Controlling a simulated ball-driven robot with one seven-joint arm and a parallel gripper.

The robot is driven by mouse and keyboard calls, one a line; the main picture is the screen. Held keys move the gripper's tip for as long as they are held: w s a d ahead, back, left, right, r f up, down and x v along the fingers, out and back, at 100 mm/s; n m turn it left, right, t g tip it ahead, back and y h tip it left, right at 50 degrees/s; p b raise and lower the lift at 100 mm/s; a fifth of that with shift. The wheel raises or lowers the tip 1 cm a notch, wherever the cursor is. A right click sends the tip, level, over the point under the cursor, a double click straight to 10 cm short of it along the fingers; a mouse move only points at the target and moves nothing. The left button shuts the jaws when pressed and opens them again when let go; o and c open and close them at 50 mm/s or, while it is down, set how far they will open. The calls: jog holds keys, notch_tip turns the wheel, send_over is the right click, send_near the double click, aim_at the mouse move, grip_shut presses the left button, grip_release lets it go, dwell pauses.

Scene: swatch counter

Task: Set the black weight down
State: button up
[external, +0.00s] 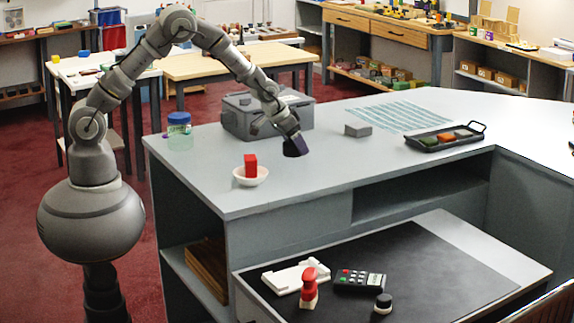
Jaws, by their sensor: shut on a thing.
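My gripper (292,136) is over the upper grey counter (330,180), in front of the grey case and tilted downward. It is shut on the black weight (296,148), a small dark block at its tip. The weight is tilted with the gripper and low over the counter top. I cannot tell whether its lower edge touches the surface. Part of it is hidden by the gripper.
A white bowl (260,179) with a red block (250,164) stands front left of my gripper. Around it are a blue-lidded jar (179,120), grey case (240,125), grey block (358,130), striped sheet (405,115) and black tray (425,146). The counter to the right front is clear.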

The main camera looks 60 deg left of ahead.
jog(key=w, duration=0.5)
jog(key=w+d, duration=0.1)
jog(key=w, duration=0.2)
jog(key=shift+d+f+b, duration=0.1)
jog(key=shift+f+b, duration=0.2)
jog(key=shift+b, duration=0.05)
jog(key=shift+f+b, duration=0.55)
jog(key=shift+f, duration=1.2)
jog(key=shift+f, duration=0.1)
jog(key=o, duration=1.8)
jog(key=shift+c, duration=0.2)
jog(key=shift+r, duration=0.2)
jog(key=p+v, duration=0.2)
jog(key=v, duration=1)
jog(key=shift+f, duration=0.1)
